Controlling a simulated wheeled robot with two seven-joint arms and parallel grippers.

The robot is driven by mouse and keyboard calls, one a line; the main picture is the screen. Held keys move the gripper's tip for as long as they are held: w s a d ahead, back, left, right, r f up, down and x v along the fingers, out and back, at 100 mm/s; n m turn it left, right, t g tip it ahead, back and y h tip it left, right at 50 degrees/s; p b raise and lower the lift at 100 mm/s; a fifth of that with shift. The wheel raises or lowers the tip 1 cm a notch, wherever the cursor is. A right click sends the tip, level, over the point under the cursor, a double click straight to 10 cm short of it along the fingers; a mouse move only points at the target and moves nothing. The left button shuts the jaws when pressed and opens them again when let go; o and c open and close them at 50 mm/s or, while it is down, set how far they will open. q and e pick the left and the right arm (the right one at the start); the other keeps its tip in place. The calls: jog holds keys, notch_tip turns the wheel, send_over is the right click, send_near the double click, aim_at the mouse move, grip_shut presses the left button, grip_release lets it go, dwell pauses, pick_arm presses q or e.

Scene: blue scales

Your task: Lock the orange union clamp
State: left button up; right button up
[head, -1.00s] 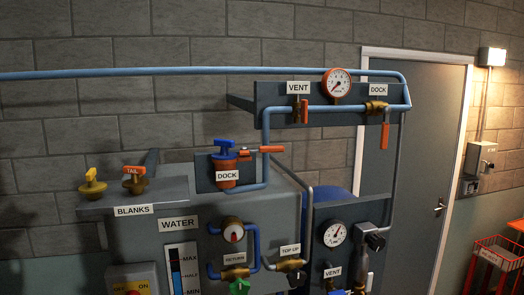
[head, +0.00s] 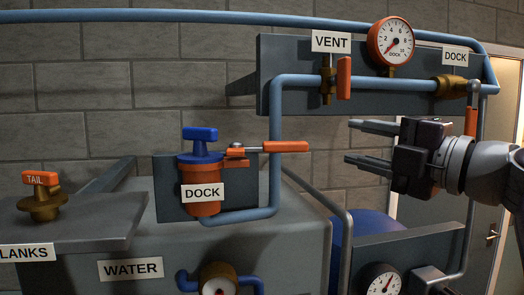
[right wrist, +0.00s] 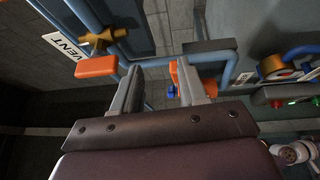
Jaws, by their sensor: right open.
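The orange union (head: 200,208), labelled DOCK, stands upright on the grey cabinet with a blue T-handled plug (head: 201,143) in its top. Its clamp lever (head: 286,147), with an orange grip, sticks out level to the right from the union's upper side. My right gripper (head: 354,142) is open and empty, to the right of the lever and apart from it, fingers pointing left. In the right wrist view, the open fingers (right wrist: 158,92) show, with orange and blue parts of the union (right wrist: 178,85) beyond them, partly hidden.
Above are a blue pipe, a VENT valve with an orange handle (head: 344,78), a round gauge (head: 391,41) and a DOCK valve (head: 452,86). A TAIL fitting (head: 41,199) stands at the left. A bent grey rail (head: 335,212) rises below my gripper.

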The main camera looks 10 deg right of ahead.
aim_at(290, 147)
jog(key=s+a+n+g+y+p, duration=0.2)
jog(key=s+a, duration=0.1)
jog(key=a, duration=0.2)
jog(key=shift+m+h, duration=0.3)
jog(key=p+x, duration=0.1)
jog(key=x, duration=0.2)
jog(key=d+x, duration=0.1)
jog(key=x, duration=0.2)
jog(key=w+f+p+x, duration=0.1)
jog(key=x, duration=0.2)
jog(key=shift+w+a+p, duration=0.1)
jog(key=shift+w+p, duration=0.2)
jog(key=shift+p, duration=0.05)
jog(key=shift+s+a, duration=0.15)
jog(key=shift+a, duration=0.2)
jog(key=shift+w+f, duration=0.1)
jog(key=shift+w, duration=0.35)
pick_arm(q)
jog(key=r, duration=0.1)
jog(key=s+r, duration=0.1)
jog(key=r, duration=0.3)
jog(key=shift+s+a+r, duration=0.1)
jog(key=shift+s, duration=0.2)
pick_arm(e)
grip_shut()
